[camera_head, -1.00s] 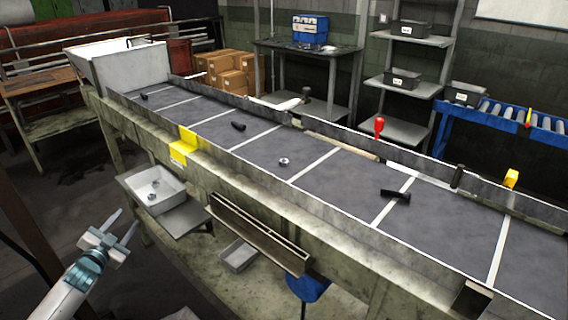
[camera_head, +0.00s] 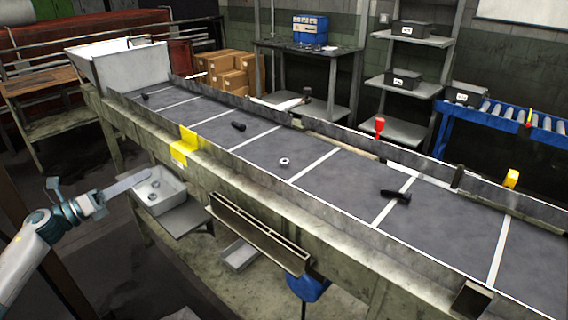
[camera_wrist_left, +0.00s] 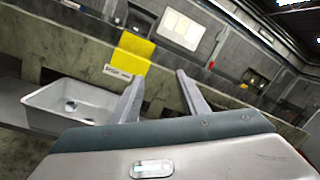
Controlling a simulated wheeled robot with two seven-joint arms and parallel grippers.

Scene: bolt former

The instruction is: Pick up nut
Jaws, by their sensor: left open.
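A small silver nut (camera_head: 284,161) lies flat on the dark conveyor belt, between two white cross lines near its middle. My left gripper (camera_head: 126,187) is open and empty at the left, with a finger pointing toward the tray's left edge. In the left wrist view, the open fingers (camera_wrist_left: 160,78) point at the conveyor's side, and the tray (camera_wrist_left: 101,124) shows to their left. The belt nut cannot be seen there.
Black bolts (camera_head: 396,195) lie apart on the belt, which has raised side rails. A yellow bracket (camera_head: 188,138) straddles the near rail. An open metal channel (camera_head: 258,232) and a grey bin (camera_head: 239,257) sit below the conveyor. A white hopper (camera_head: 128,70) stands at the far end.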

